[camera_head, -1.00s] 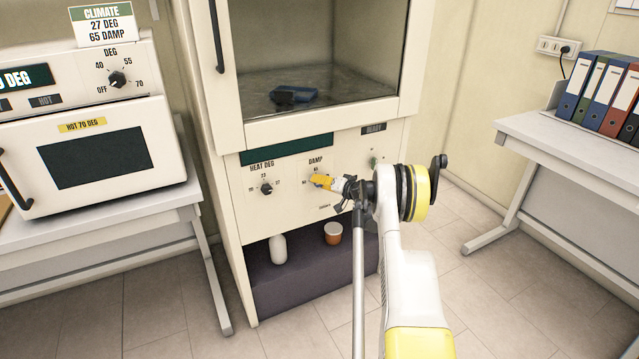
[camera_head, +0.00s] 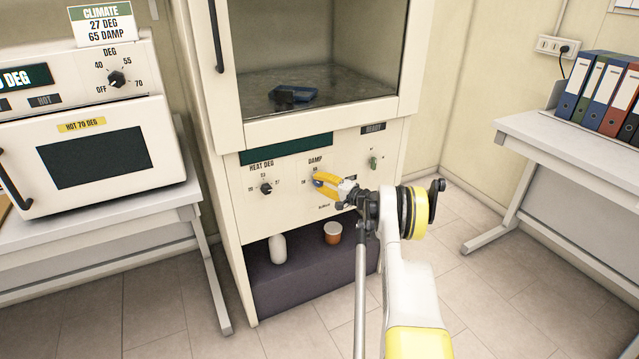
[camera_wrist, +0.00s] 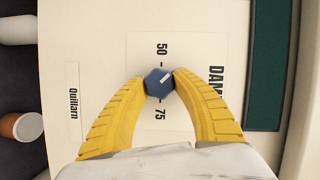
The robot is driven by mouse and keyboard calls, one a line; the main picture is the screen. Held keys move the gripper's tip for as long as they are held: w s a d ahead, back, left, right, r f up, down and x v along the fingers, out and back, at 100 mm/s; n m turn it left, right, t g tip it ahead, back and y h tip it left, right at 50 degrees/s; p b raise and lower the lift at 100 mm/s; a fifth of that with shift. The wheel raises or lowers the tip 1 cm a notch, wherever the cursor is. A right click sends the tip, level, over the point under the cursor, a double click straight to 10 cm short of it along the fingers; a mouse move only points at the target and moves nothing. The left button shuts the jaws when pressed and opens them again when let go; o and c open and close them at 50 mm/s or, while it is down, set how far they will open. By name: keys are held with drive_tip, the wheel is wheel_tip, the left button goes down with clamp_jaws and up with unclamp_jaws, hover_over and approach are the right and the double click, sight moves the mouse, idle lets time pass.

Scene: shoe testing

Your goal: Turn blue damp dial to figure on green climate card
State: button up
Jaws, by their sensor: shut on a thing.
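The green-topped climate card (camera_head: 102,24) stands on the oven at the left and reads 27 DEG, 65 DAMP. The blue damp dial (camera_wrist: 158,84) is on the cabinet panel beneath the DAMP label (camera_head: 315,161). In the wrist view its figures 50 and 75 show at top and bottom. A short pale mark on the dial points to the upper right there. The figure beside the dial on the label side is hidden by a finger. My gripper (camera_head: 319,180) is shut on the dial, with its yellow fingertips (camera_wrist: 159,80) on either side.
The heat dial (camera_head: 266,188) sits left of the damp dial, and a green switch (camera_head: 374,163) sits right. Below the panel, a white bottle (camera_head: 278,249) and an orange-brown cup (camera_head: 333,233) stand on the shelf. A blue object (camera_head: 293,94) lies inside the cabinet.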

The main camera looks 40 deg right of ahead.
idle(0.4)
drive_tip(key=o, duration=1.2)
drive_tip(key=shift+s, duration=0.1)
drive_tip(key=s+d, duration=0.1)
drive_tip(key=s, duration=1)
drive_tip(key=shift+s+d+r, duration=0.35)
drive_tip(key=shift+d+r, duration=0.05)
drive_tip(key=shift+r, duration=0.05)
